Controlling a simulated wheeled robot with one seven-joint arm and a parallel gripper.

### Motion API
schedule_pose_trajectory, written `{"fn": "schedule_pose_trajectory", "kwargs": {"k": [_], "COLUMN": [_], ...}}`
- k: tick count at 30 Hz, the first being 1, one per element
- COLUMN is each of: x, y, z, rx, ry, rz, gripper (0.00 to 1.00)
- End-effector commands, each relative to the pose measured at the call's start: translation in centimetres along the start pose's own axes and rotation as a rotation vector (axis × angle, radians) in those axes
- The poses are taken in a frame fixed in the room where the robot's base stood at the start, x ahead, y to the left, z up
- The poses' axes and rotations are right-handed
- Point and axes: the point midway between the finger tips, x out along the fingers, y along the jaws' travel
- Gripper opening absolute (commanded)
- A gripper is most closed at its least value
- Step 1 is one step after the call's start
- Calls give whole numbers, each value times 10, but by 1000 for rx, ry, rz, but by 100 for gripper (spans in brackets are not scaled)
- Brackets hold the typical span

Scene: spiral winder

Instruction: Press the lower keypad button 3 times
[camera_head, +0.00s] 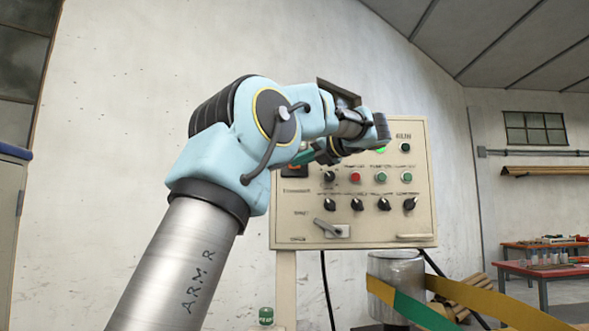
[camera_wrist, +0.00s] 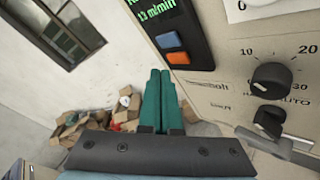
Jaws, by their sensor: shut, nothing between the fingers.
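The keypad (camera_wrist: 190,32) is a dark unit with green display text and two buttons at the upper middle of the wrist view. The blue button (camera_wrist: 168,40) is above the orange lower button (camera_wrist: 178,58). My gripper (camera_wrist: 160,72) has teal fingers closed together and empty. In the wrist view its tips appear just left of and below the orange button; I see no contact, but the depth gap is hard to judge. In the head view my arm hides most of the keypad, and part of my gripper shows near the panel's upper left.
The beige control panel (camera_head: 360,218) carries several black knobs, a red button (camera_head: 355,177) and a lever switch (camera_head: 330,229). A metal cylinder (camera_head: 398,268) with a yellow and green band stands below. Cardboard boxes (camera_wrist: 70,125) lie on the floor behind the fingers.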

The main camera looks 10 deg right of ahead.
Motion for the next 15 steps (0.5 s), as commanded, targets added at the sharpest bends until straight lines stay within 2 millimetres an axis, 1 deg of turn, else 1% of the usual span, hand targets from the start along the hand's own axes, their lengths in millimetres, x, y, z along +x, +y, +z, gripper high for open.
{"fn": "schedule_pose_trajectory", "kwargs": {"k": [1, 6, 12, 15], "x": [-3, -14, -27, -30], "y": [0, 8, 18, 21], "z": [-5, -14, -22, -23], "rx": [-1, -3, -2, -1], "ry": [-1, -1, -2, 0], "rz": [-1, -1, -2, -1], "gripper": [0, 0, 0, 0]}}
